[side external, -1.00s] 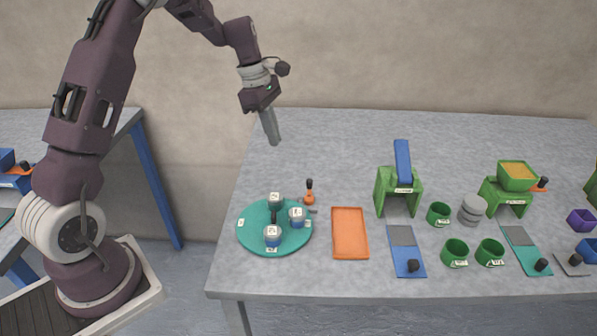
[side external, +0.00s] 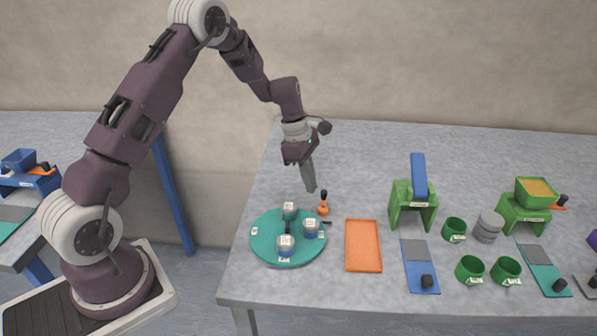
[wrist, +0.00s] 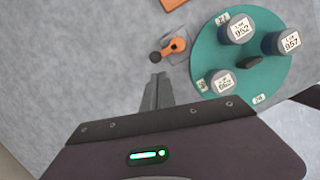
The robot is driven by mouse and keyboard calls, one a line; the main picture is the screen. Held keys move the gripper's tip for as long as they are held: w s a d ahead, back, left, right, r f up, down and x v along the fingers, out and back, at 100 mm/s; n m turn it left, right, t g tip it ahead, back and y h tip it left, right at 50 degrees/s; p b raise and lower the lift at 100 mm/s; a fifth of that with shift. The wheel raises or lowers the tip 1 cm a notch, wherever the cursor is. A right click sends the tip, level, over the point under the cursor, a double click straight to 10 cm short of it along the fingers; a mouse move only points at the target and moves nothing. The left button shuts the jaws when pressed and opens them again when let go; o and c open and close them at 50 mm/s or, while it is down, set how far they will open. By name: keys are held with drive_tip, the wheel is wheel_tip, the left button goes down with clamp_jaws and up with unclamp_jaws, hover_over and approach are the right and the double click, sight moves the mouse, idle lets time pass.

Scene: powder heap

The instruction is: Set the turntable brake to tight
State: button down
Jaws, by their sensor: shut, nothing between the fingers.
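The teal round turntable (side external: 262,249) lies on the grey table with three labelled jars on it, one of them at the front (side external: 286,246). The brake is a small orange lever with a black knob (side external: 323,204) at the turntable's back right edge; it also shows in the wrist view (wrist: 174,46). My gripper (side external: 310,189) is shut and empty. Its fingertips are above the table, behind and a little left of the lever in the side view. In the wrist view the fingertips (wrist: 158,78) point toward the lever, apart from it. Its setting marks cannot be read.
An orange tray (side external: 348,246) lies right of the turntable. Farther right are a green stand with a blue chute (side external: 419,175), several green cups (side external: 470,269), grey stacked discs (side external: 488,227) and a green hopper (side external: 536,191). The table behind the turntable is clear.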

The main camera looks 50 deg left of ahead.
drive_tip(key=shift+w+d, duration=0.2)
drive_tip(key=shift+d, duration=0.25)
